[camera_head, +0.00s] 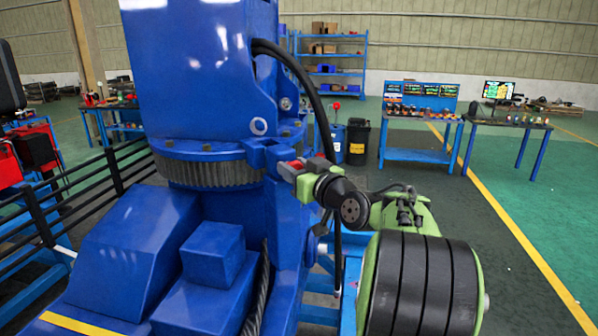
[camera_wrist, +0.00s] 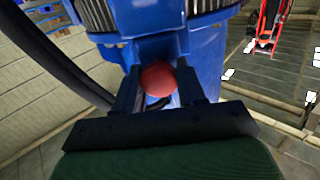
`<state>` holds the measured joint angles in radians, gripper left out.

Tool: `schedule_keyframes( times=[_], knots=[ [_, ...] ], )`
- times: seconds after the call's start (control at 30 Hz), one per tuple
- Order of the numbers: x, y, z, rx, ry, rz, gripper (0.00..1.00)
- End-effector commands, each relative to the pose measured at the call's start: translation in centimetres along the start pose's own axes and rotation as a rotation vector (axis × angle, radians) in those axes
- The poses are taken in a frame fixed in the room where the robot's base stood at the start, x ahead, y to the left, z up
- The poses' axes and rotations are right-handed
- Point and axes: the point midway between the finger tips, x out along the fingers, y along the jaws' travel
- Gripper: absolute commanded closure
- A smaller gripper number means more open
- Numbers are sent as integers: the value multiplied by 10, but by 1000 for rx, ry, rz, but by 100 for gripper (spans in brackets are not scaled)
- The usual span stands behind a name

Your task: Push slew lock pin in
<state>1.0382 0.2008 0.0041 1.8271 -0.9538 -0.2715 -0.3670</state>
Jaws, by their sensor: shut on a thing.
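The slew lock pin shows as a round red knob (camera_wrist: 158,78) in the wrist view, against a blue bracket (camera_wrist: 155,47) below the toothed slew ring. My gripper (camera_wrist: 158,92) has its two dark fingers on either side of the knob and is shut on it. In the head view my gripper (camera_head: 292,168) reaches from the right to the blue bracket beside the slew ring (camera_head: 210,170). A bit of red shows at the fingers there. How deep the pin sits in the bracket is hidden.
A black hose (camera_head: 318,100) hangs down close to my gripper and also shows at the left of the wrist view (camera_wrist: 60,62). The blue crane column (camera_head: 200,70) rises above the ring. Black railings (camera_head: 90,185) stand at left. Workbenches (camera_head: 420,150) stand far back.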

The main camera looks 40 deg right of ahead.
Motion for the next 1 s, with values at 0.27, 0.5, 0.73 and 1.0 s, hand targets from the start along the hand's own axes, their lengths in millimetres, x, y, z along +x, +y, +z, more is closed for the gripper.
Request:
schedule_keyframes(
  times=[0.27,0.5,0.73,1.0],
  knots=[
    [0,-1,-4,-3,8,-2,39],
    [-5,0,-2,-3,6,0,39],
    [-59,1,3,-5,8,6,39],
    [-126,1,2,-4,6,4,39]
  ],
)
